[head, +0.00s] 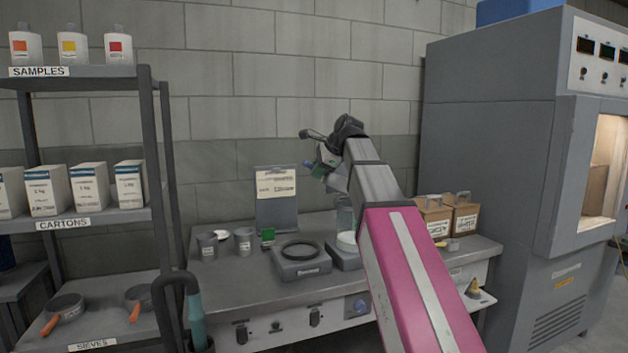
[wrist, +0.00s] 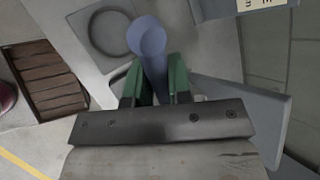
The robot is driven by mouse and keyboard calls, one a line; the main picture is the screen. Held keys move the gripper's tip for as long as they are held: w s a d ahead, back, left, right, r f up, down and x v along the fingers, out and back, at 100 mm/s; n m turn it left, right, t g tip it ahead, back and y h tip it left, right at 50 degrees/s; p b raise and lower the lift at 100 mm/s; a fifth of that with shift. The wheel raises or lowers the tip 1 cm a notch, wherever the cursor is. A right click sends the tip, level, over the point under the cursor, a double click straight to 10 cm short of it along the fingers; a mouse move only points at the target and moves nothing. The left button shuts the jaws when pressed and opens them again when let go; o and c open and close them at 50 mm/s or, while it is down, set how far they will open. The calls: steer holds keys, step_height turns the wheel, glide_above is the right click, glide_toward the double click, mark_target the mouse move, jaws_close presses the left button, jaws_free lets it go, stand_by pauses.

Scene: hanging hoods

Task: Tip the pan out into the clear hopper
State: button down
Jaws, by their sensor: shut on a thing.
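My gripper (head: 326,162) is raised above the bench, in front of the back wall. In the wrist view its green fingers (wrist: 156,88) are shut on a blue-grey piece with a rounded end, which I take to be the pan (wrist: 147,38). A clear vessel, likely the hopper (head: 345,218), stands on a grey base on the bench, below and right of my gripper. My pink arm partly hides it.
A grey device with a dark ring (head: 300,252) stands left of the vessel, with two grey cups (head: 243,241) further left. Brown cartons (head: 434,217) stand right of it. A shelf rack (head: 150,150) is on the left, a tall grey cabinet (head: 490,140) on the right.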

steer(key=r+y, duration=0.1)
steer(key=r, duration=0.1)
steer(key=d+r+m+y, duration=0.1)
steer(key=shift+w+d+g+y, duration=0.1)
steer(key=shift+w+g+y, duration=0.2)
steer(key=w+d+r+m+y, duration=0.2)
steer(key=w+d+m+y, duration=0.1)
steer(key=d+y, duration=0.5)
steer(key=shift+w+d+m, duration=0.15)
steer(key=shift+d+m, duration=0.35)
steer(key=shift+d, duration=0.15)
steer(key=shift+r, duration=0.1)
stand_by(1.0)
